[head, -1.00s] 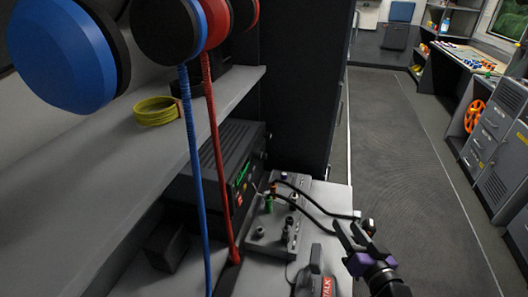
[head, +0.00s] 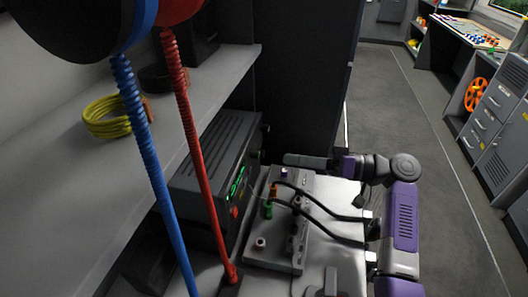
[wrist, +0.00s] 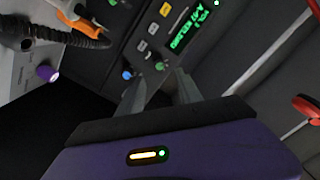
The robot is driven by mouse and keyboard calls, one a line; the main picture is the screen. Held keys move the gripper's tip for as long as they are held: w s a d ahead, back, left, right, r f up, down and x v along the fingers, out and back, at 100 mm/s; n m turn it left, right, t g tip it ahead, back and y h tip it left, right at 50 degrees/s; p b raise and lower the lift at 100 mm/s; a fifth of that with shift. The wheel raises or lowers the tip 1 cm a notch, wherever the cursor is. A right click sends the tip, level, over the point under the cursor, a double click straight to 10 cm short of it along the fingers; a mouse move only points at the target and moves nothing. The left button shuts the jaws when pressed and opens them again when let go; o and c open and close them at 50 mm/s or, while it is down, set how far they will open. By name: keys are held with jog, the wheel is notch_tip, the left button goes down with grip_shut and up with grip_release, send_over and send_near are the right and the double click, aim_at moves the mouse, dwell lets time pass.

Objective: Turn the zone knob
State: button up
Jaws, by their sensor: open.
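The dark radio unit (head: 215,150) with a green lit display stands under the shelf in the head view. No label on the knobs is readable, so I cannot tell which is the zone knob. My gripper (wrist: 160,77) is open and points at the panel. The pale knob shows between its fingertips, apparently without contact. In the head view my gripper (head: 306,160) reaches left toward the radio's front.
A grey control box (head: 278,243) with plugs and black cables sits on the counter before the radio. Blue (head: 147,145) and red (head: 192,135) cords hang close in front. A yellow coil (head: 106,118) lies on the shelf. The aisle at right is clear.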

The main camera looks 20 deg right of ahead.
aim_at(254, 154)
jog(key=p+x, duration=0.1)
jog(key=x, duration=0.6)
jog(key=shift+w+a, duration=0.2)
jog(key=shift+a, duration=0.1)
grip_shut()
